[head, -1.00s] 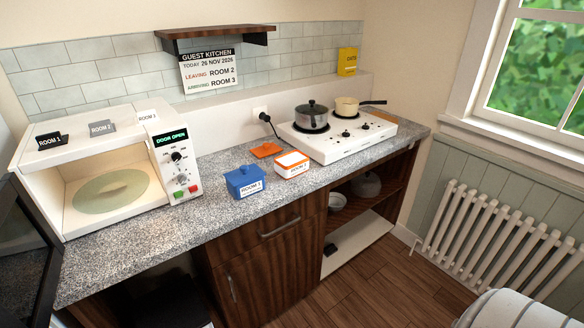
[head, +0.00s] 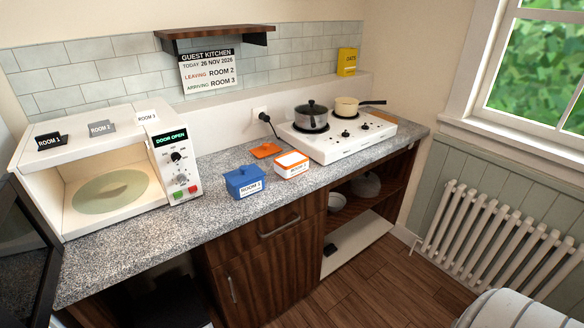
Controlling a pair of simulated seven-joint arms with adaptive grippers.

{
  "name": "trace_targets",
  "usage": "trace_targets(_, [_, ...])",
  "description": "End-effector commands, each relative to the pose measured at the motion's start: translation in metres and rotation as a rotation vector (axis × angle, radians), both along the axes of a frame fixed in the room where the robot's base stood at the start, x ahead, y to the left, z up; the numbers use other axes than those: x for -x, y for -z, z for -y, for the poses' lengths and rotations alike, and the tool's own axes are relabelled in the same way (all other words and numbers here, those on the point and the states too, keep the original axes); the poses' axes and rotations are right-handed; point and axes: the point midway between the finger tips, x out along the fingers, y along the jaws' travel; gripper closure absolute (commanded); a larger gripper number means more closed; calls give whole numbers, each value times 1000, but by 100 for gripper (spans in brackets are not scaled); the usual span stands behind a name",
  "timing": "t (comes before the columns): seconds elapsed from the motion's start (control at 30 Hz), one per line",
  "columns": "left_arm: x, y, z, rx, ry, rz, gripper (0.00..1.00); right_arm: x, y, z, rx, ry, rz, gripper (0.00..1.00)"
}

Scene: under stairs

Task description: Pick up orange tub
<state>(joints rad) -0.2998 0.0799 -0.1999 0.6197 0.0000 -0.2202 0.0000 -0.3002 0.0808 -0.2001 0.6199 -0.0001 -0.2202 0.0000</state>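The orange tub (head: 291,165) sits on the speckled counter in the head view, right of centre. It has an orange rim, a white inside or top, and a white label on its front whose text is too small to read surely. An orange lid (head: 265,150) lies flat on the counter just behind and left of it. A blue lidded tub (head: 244,182) labelled ROOM 1 or similar stands just left of it and nearer the front edge. Neither of my grippers shows in the head view.
An open microwave (head: 100,177) reading DOOR OPEN stands at the left, its dark door (head: 28,255) swung over the counter's front. A white hob (head: 338,138) with a dark lidded pot (head: 311,118) and a cream pan (head: 347,106) is at the right. Counter in front of the microwave is clear.

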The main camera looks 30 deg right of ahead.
Motion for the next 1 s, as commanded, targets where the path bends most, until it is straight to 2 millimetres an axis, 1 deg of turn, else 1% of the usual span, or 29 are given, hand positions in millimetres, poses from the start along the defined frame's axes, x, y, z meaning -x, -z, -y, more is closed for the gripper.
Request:
trace_targets(0.3, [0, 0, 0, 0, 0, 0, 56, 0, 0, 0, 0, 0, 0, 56])
trace_targets(0.33, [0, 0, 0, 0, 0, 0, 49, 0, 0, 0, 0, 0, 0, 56])
trace_targets(0.73, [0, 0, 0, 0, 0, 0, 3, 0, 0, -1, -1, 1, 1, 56])
trace_targets(0.77, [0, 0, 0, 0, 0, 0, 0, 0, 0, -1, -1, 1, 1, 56])
trace_targets(1.0, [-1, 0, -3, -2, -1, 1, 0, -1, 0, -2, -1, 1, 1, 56])
